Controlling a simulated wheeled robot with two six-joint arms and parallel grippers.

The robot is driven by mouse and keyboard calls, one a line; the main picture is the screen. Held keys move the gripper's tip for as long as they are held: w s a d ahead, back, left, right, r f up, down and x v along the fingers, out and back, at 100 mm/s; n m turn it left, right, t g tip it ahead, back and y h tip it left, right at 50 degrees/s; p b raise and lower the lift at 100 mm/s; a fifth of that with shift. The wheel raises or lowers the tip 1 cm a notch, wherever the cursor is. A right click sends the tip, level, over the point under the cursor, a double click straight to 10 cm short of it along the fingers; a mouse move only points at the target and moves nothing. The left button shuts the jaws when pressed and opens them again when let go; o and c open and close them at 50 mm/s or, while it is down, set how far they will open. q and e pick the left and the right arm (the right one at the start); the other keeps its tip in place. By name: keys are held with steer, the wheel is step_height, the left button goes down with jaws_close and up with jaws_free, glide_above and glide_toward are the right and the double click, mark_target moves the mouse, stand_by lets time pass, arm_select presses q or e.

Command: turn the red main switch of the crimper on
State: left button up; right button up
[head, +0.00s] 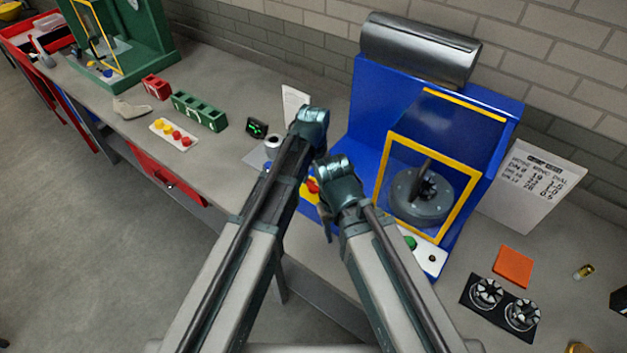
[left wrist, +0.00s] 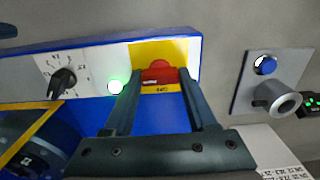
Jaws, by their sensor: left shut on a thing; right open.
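The red main switch (left wrist: 160,72) sits on a yellow plate (left wrist: 143,52) on the blue crimper's side panel. In the left wrist view my left gripper (left wrist: 162,76) has one finger on each side of the red knob and is shut on it. In the head view the switch (head: 312,186) shows partly between my arms, with my left gripper (head: 318,152) above it. The label under the knob is too small to read. A lamp (left wrist: 115,87) beside the plate glows green. My right gripper (head: 326,222) is open, low in front of the crimper (head: 365,110); its fingertips are partly hidden.
A black dial (left wrist: 63,82) is on the same panel. A grey plate with a blue button (left wrist: 265,65) and a round metal part (left wrist: 278,98) stands beside the crimper. An orange square (head: 513,266) lies to the right. The left bench holds a green block (head: 199,111).

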mark_target(313, 183)
stand_by(0.4)
arm_select(q)
steer(key=o, duration=1.4)
steer(key=shift+c, duration=0.2)
steer(key=shift+r, duration=0.15)
step_height(313, 183, up, 14)
steer(key=p, duration=1.4)
steer(key=shift+f, duration=0.2)
steer(key=shift+f, duration=0.1)
